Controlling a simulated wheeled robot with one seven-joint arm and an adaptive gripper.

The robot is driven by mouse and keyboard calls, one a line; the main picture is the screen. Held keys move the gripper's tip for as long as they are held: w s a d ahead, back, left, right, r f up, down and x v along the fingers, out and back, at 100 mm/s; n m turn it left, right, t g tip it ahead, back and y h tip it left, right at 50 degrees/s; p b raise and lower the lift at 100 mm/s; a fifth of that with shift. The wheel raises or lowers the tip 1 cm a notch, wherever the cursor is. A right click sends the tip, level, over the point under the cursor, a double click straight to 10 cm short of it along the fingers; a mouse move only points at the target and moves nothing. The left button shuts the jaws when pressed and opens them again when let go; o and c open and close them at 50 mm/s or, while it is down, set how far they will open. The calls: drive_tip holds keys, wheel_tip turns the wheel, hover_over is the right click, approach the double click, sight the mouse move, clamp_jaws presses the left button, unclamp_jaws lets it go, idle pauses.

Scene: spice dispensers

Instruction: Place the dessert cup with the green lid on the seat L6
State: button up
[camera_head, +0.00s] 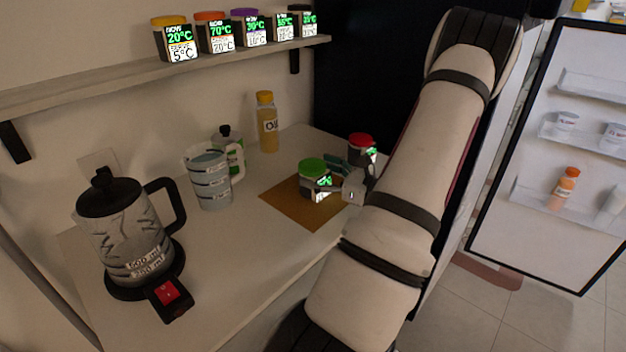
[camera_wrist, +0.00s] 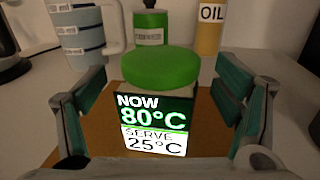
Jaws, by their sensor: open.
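The dessert cup with the green lid (camera_head: 313,171) stands upright on a brown mat (camera_head: 287,208) on the counter. In the wrist view the cup (camera_wrist: 158,70) is centred, and its display reads NOW 80°C, SERVE 25°C. My gripper (camera_wrist: 160,110) is open, with one finger on each side of the cup and visible gaps between the fingers and it. In the head view my gripper (camera_head: 343,180) is at the right of the cup, partly hidden by my arm. The shelf (camera_head: 120,82) on the wall holds several lidded cups with displays. No label L6 is readable.
A red-lidded cup (camera_head: 361,143) stands behind my gripper. A measuring jug (camera_head: 208,178), a dark-capped bottle (camera_head: 228,135) and an oil bottle (camera_head: 267,122) stand behind the mat. A kettle (camera_head: 122,235) is at the left. The fridge door (camera_head: 545,225) is open at right. The front counter is clear.

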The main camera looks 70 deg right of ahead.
drive_tip(key=shift+w+d, duration=0.15)
drive_tip(key=shift+w, duration=0.7)
drive_tip(key=c, duration=1.6)
